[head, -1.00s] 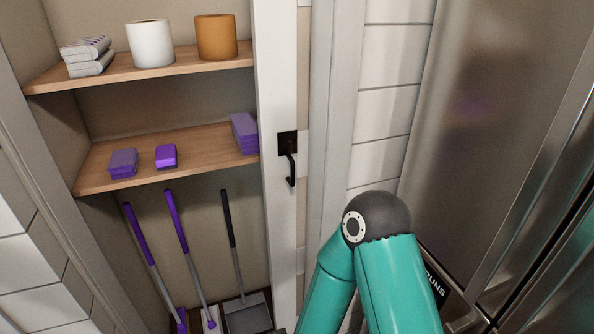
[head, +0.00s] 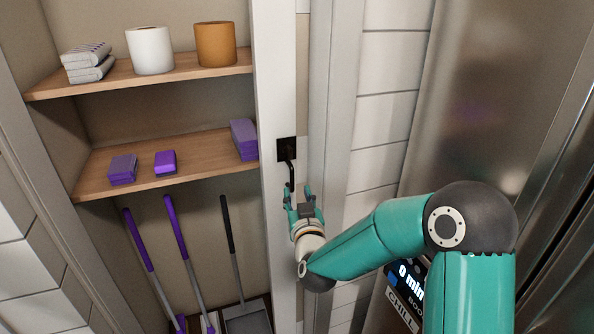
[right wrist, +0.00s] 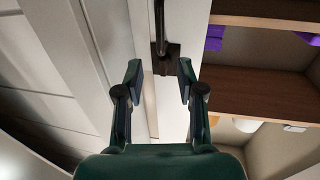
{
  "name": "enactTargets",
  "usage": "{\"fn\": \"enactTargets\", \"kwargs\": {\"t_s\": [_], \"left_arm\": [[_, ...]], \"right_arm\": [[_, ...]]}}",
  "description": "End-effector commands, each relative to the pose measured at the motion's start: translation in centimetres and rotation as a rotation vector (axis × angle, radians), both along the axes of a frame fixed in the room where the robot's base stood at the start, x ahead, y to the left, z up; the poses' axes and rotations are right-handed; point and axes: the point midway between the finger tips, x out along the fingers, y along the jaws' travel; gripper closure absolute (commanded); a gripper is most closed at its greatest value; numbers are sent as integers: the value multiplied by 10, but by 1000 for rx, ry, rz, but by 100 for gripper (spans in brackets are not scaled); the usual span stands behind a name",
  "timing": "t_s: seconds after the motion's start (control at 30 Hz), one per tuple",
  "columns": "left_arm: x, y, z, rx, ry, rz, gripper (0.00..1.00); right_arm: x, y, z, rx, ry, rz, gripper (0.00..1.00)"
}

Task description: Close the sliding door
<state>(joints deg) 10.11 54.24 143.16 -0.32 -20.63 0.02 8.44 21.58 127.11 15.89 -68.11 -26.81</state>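The white sliding door (head: 276,225) stands open, with only a narrow strip of it showing at the right side of the closet. Its black hook-shaped handle (head: 290,170) hangs from a dark plate (head: 287,149). The handle also shows at the top of the right wrist view (right wrist: 159,22). My right gripper (head: 303,190) is open, close to the handle's lower end and in front of the door. In the right wrist view its two fingers are spread (right wrist: 159,76), with the handle's line running between them just beyond the tips. My left gripper is not in view.
The open closet has wooden shelves (head: 150,165) with rolls, folded cloths and purple sponges. Purple-handled tools and a dustpan (head: 247,317) stand below. A white frame (head: 332,130) and tiled wall (head: 385,120) are right of the door, then a steel fridge (head: 490,100).

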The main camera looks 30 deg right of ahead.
Motion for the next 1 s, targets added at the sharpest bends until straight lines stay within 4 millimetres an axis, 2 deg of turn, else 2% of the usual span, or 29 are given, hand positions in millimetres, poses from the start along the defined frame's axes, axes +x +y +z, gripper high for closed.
{"fn": "enactTargets", "kwargs": {"t_s": [0.2,0.4,0.6,0.9,1.0], "left_arm": [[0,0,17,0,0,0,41],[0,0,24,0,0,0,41],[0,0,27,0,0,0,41],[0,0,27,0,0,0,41],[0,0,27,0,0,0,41]], "right_arm": [[44,-21,1,1,3,-2,62],[71,-34,1,1,2,-1,62],[82,-39,-1,1,2,-1,62],[83,-40,-1,1,2,-1,62],[83,-40,-1,1,2,-1,79]]}}
